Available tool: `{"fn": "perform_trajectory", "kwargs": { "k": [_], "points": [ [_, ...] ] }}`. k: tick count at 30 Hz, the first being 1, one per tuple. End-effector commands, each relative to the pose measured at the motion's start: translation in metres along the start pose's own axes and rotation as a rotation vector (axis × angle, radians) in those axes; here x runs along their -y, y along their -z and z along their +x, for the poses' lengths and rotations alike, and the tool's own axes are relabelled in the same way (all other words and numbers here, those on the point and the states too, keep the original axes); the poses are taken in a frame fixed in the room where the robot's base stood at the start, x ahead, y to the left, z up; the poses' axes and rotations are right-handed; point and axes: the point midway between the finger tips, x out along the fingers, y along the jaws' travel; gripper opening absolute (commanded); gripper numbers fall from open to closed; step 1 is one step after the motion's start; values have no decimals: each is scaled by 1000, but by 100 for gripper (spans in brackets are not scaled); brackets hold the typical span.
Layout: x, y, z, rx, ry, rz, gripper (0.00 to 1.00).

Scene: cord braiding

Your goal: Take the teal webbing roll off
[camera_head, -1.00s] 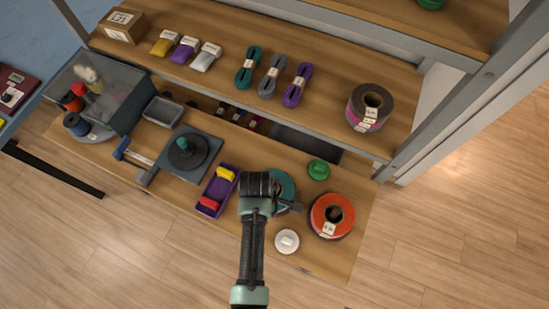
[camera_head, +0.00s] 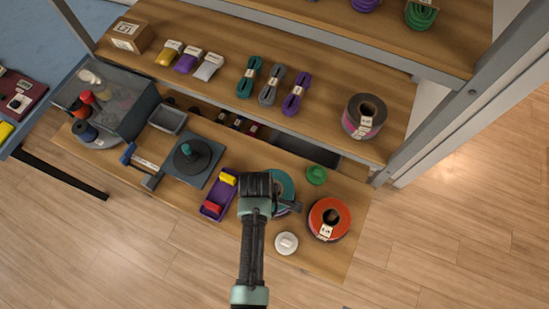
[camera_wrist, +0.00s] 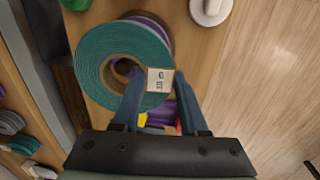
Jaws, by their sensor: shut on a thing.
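The teal webbing roll (camera_wrist: 97,58) fills the upper left of the wrist view, with a white label on its rim. My gripper (camera_wrist: 160,88) is shut on the teal roll's rim at the label, one finger on each side. In the head view my gripper (camera_head: 284,208) covers much of the teal roll (camera_head: 287,182). I cannot tell whether the teal roll is clear of the purple one.
An orange-red roll (camera_head: 316,215) stands close on the right. A green spool (camera_head: 316,175) and a white knob-like piece (camera_head: 286,243) are nearby. A purple tray (camera_head: 207,208) with red and yellow pieces lies to the left. The upper shelf (camera_head: 330,118) overhangs behind.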

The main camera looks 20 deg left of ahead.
Motion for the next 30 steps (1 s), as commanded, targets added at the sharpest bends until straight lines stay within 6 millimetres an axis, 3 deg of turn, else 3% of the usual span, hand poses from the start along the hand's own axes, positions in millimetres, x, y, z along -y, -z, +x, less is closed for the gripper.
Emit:
{"fn": "perform_trajectory", "kwargs": {
  "k": [18, 30],
  "points": [
    [-4, 0, -30, 0, -1, 0, 0],
    [-4, 0, -31, 0, -1, 0, 0]
  ]
}}
